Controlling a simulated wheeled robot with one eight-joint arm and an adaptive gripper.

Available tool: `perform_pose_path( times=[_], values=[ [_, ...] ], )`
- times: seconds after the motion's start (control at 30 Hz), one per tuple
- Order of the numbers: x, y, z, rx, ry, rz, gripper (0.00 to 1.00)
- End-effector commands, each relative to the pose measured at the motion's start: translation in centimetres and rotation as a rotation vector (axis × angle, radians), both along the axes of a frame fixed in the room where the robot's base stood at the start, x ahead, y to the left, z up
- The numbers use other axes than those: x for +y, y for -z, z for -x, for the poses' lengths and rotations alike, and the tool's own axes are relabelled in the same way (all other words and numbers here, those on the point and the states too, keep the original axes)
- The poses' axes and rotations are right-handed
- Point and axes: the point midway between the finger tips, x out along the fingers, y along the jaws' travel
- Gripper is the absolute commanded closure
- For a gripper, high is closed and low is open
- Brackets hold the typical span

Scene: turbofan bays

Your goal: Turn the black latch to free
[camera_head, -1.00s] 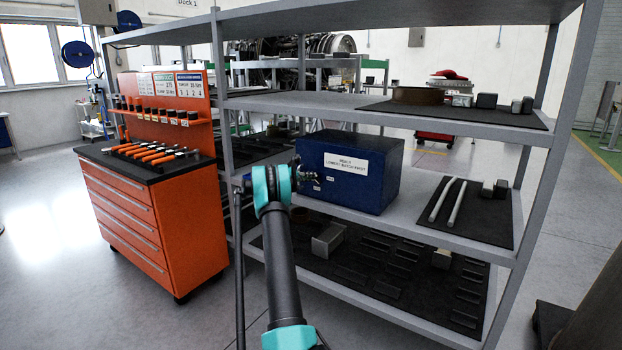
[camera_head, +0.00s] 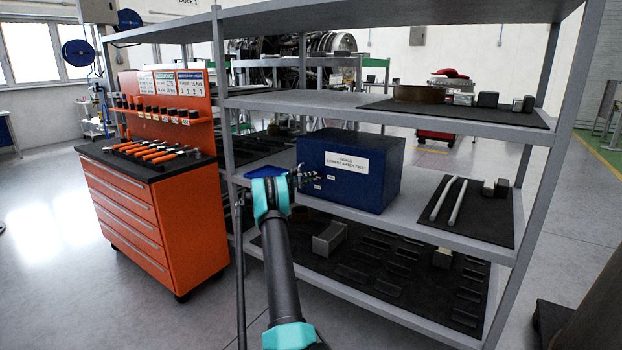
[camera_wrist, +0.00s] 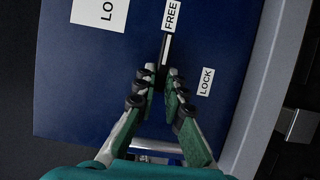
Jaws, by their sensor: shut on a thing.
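The blue box (camera_head: 375,190) stands on the middle shelf, with its latch side facing my arm. In the wrist view its blue face (camera_wrist: 85,75) carries a FREE label (camera_wrist: 171,15) and a LOCK label (camera_wrist: 206,82). The black latch (camera_wrist: 164,50) has a pale edge and points up toward the FREE label, away from LOCK. My gripper (camera_wrist: 161,84) is shut on the latch, and its fingers hide the latch's lower part. In the head view my gripper (camera_head: 306,178) is at the box's left side; the latch is too small to make out there.
The grey shelf rack (camera_head: 440,231) surrounds the box above and below. Two pale rods (camera_head: 447,200) and small blocks lie on a dark mat to the right. An orange tool cabinet (camera_head: 160,225) stands left of the rack. A grey edge (camera_wrist: 262,100) runs beside the box face.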

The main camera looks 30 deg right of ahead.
Motion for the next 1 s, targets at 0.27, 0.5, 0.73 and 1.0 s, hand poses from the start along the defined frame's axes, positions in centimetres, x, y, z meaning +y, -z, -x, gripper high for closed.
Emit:
perform_pose_path(
  times=[0.27,0.5,0.73,1.0],
  values=[
    [-0.07,0.00,-0.01,0.009,-0.001,0.003,1.00],
    [-0.07,0.00,0.00,0.008,-0.001,0.003,0.81],
    [-0.04,0.01,0.00,0.008,0.000,0.003,0.69],
    [0.73,0.00,-0.06,0.007,-0.001,0.003,0.69]
  ],
)
